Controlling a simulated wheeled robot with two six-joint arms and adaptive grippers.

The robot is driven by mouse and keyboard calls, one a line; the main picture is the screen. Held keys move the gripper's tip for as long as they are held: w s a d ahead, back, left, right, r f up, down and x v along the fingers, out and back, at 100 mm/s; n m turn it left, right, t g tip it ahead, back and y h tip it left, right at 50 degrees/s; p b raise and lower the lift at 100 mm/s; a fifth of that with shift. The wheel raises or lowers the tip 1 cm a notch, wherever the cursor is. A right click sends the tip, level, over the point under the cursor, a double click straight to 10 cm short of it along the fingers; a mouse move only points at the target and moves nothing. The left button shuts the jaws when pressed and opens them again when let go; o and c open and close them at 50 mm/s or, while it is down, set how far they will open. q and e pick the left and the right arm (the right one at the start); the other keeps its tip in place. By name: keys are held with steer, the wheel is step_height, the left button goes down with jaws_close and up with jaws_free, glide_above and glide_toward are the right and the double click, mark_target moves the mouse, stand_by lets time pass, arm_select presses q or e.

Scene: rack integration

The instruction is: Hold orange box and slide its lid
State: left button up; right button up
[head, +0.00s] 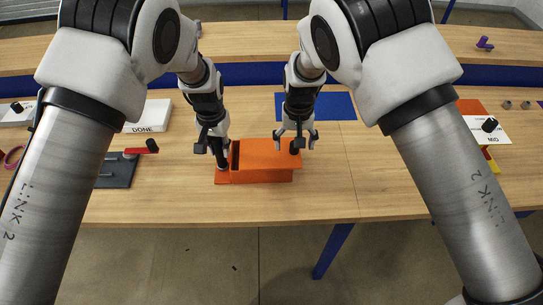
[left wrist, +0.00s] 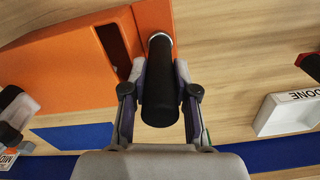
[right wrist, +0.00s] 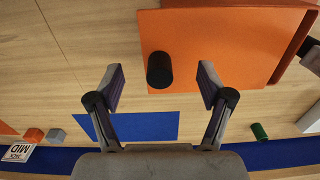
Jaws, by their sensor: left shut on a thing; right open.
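The orange box (head: 262,175) sits near the table's front edge, its orange lid (head: 268,152) leaving a dark opening along the left side. The opening also shows in the left wrist view. My left gripper (head: 220,148) is shut on a black handle (left wrist: 160,90) that stands on the box's orange left edge. A second black handle (right wrist: 160,70) stands on the lid's right part. My right gripper (head: 297,141) is open above it. In the right wrist view the handle appears between the two fingers, apart from both.
A white DONE tray (head: 149,116) and a dark plate (head: 117,171) with a red-handled part lie to the left. A blue mat (head: 330,106) lies behind the box.

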steer(key=shift+a+r, duration=0.15)
steer(key=shift+a, duration=0.15)
